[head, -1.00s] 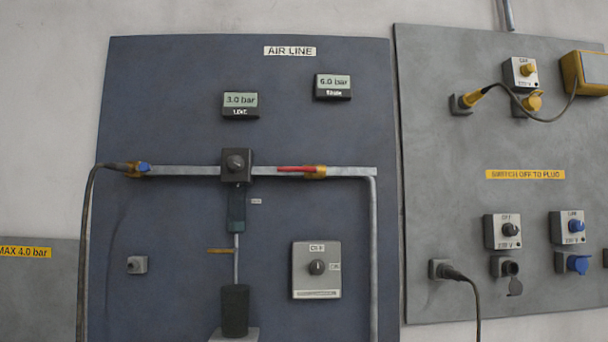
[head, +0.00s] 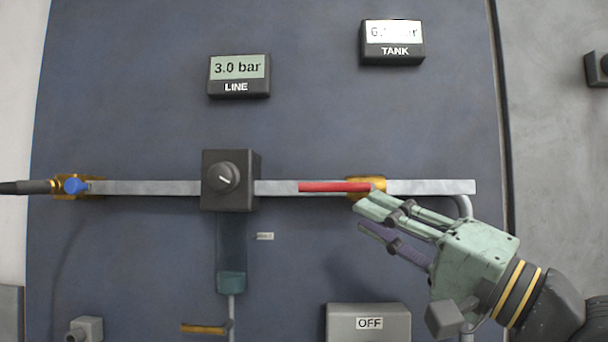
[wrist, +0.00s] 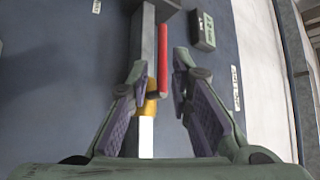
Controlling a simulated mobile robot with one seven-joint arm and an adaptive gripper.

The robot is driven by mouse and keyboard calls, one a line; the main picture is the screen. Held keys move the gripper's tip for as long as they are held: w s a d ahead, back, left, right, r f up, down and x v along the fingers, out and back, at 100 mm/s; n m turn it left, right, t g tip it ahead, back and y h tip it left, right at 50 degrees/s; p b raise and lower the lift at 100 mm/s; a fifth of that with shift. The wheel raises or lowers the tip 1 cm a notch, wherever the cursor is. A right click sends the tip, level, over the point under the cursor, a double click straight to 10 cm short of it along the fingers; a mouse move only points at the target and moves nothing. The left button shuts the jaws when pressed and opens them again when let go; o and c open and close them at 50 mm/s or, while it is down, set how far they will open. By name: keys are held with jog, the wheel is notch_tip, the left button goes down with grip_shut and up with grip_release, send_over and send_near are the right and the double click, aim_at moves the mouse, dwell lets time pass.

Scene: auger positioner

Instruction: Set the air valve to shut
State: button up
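The air valve has a red lever (head: 335,187) on a brass body (head: 366,184), set in the grey horizontal pipe to the right of the regulator. The lever lies along the pipe, pointing left from the brass body. My gripper (head: 361,216) is open and empty in the head view, its tips just below and right of the lever's right end. In the wrist view the red lever (wrist: 162,60) and brass body (wrist: 151,100) appear between the spread fingers. I cannot tell how far the tips are from the lever in depth.
A dark regulator box (head: 231,181) with a knob sits left of the lever. A small blue-handled valve (head: 75,186) is at the pipe's left end. The LINE display (head: 239,76) reads 3.0 bar; the TANK display (head: 392,42) is partly washed out. An OFF switch box (head: 368,322) sits below.

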aim_at(328, 190)
jog(key=p+x, duration=0.3)
jog(key=x, duration=0.7)
jog(key=shift+s+r+p, duration=0.1)
jog(key=shift+r+p, duration=0.05)
jog(key=shift+p, duration=0.2)
jog(key=shift+c, duration=0.5)
grip_shut()
